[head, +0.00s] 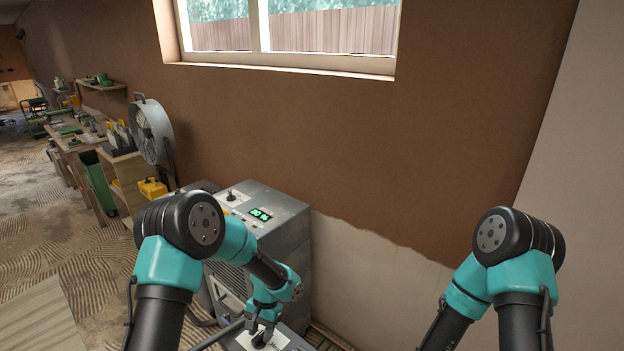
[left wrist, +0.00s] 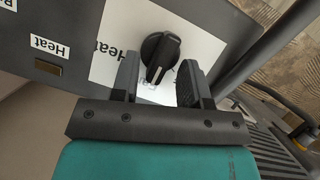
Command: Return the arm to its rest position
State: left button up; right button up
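My left gripper (head: 262,335) is low in the middle of the head view, over the lower panel of a grey machine (head: 283,222). In the left wrist view the two dark fingers of this gripper (left wrist: 158,75) stand apart, with a black knob (left wrist: 160,50) at and between their tips. A gap shows between each finger and the knob.
The machine's top has a green lit display (head: 261,214) and a small black knob (head: 230,197). A grey round fan (head: 152,130) stands behind left, beside a cluttered workbench (head: 75,140). A brown plastered wall (head: 440,130) is behind. A grey hose or tube (left wrist: 265,45) passes right of the fingers.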

pick_arm(q)
jog(key=m, duration=0.1)
jog(key=m+y, duration=0.1)
jog(key=shift+s+d+m+t, duration=0.1)
jog(key=shift+d+m+t, duration=0.1)
jog(key=shift+m+t, duration=0.1)
jog(key=shift+v, duration=2)
